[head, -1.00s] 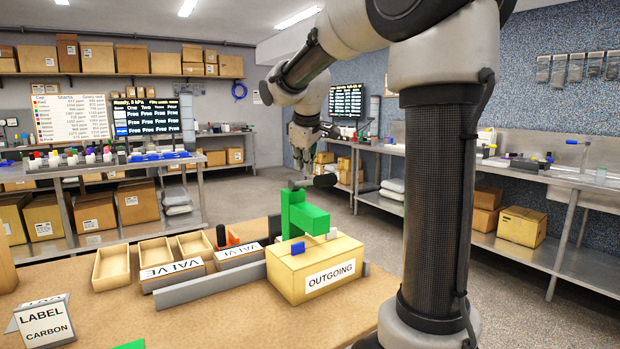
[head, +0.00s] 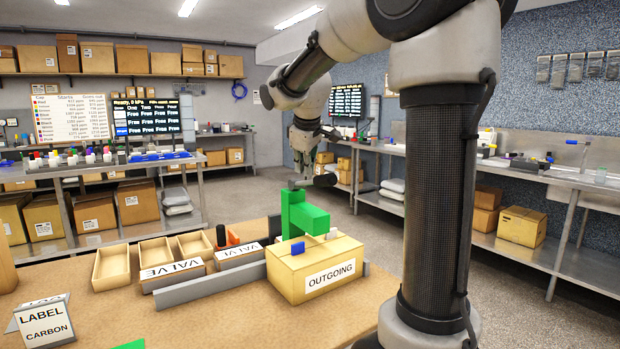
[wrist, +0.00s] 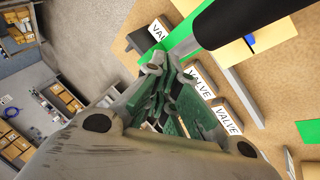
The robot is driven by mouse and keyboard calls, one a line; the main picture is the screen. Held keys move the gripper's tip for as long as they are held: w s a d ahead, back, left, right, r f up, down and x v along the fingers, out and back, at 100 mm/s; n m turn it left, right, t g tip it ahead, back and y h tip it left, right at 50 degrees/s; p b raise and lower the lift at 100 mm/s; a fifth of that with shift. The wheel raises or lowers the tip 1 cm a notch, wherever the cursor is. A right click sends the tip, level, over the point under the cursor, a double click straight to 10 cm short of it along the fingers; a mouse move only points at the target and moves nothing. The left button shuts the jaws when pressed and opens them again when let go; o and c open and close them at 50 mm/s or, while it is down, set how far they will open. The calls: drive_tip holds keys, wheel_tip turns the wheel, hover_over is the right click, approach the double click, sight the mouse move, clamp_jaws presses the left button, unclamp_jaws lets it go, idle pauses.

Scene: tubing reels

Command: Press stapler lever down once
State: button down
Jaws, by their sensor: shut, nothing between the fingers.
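The stapler appears to be the green upright device (head: 303,214) behind the OUTGOING box on the table. Its lever (head: 300,183) is a short grey bar at the top with a dark rounded grip (head: 326,180). In the wrist view the black grip (wrist: 240,20) looms large at the top, with the pale bar (wrist: 182,48) running to the green body (wrist: 208,28). My gripper (head: 304,168) is above the lever, fingers pointing down. In the wrist view its fingers (wrist: 165,105) are shut and empty. Contact with the lever cannot be told.
The OUTGOING box (head: 315,268) stands in front of the green device. VALVE bins (head: 173,276) and a grey rail (head: 212,286) lie to its left. A LABEL CARBON sign (head: 44,322) is at front left. The table's front middle is mostly bare.

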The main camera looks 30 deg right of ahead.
drive_tip(key=shift+s+f, duration=0.3)
drive_tip(key=shift+f, duration=0.6)
drive_tip(key=shift+s+f, duration=0.25)
drive_tip(key=shift+f, duration=0.65)
idle(1.4)
drive_tip(key=shift+w+r, duration=0.25)
drive_tip(key=shift+r, duration=0.65)
drive_tip(key=shift+w+r, duration=0.3)
drive_tip(key=shift+r, duration=0.55)
drive_tip(key=shift+w+r, duration=0.25)
drive_tip(key=shift+r, duration=0.65)
wheel_tip(320, 180, up, 5)
hover_over(307, 182)
drive_tip(key=w, duration=0.3)
drive_tip(key=shift+s+a+f, duration=0.1)
drive_tip(key=shift+s+a, duration=0.05)
drive_tip(key=shift+a, duration=0.05)
drive_tip(key=s+a+f+m+y, duration=0.1)
drive_tip(key=s+f, duration=0.4)
drive_tip(key=s, duration=0.5)
drive_tip(key=s+a+f+m, duration=0.3)
drive_tip(key=s+f, duration=0.2)
drive_tip(key=s, duration=0.6)
drive_tip(key=s+a+f+m+g+y, duration=0.1)
drive_tip(key=s+f, duration=0.4)
drive_tip(key=s, duration=0.5)
drive_tip(key=shift+s+a+m+y, duration=0.3)
drive_tip(key=shift+s+a+m, duration=0.05)
drive_tip(key=shift+a+m, duration=0.25)
